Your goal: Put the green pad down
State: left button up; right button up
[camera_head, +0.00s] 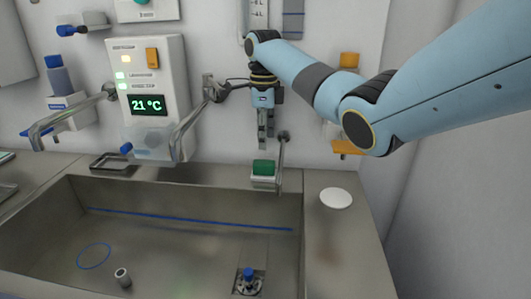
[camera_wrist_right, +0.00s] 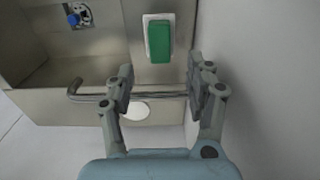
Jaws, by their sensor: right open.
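The green pad (camera_head: 263,167) rests on a small white holder (camera_head: 262,180) at the back rim of the steel sink. In the right wrist view the green pad (camera_wrist_right: 159,42) lies inside a white border, ahead of the fingers. My right gripper (camera_head: 265,143) points down above the pad, apart from it. Its two fingers show spread and empty in the right wrist view (camera_wrist_right: 161,88). My left gripper is not in view.
A metal lever (camera_head: 282,160) stands close right of the pad. A wall unit reading 21 °C (camera_head: 160,60) and faucet arms are to the left. A white disc (camera_head: 336,198) lies on the right counter. The sink (camera_head: 170,245) holds a small metal cup (camera_head: 122,278).

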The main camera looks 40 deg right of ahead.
notch_tip(320, 180, up, 4)
jog(key=shift+r, duration=0.1)
dwell(0.7)
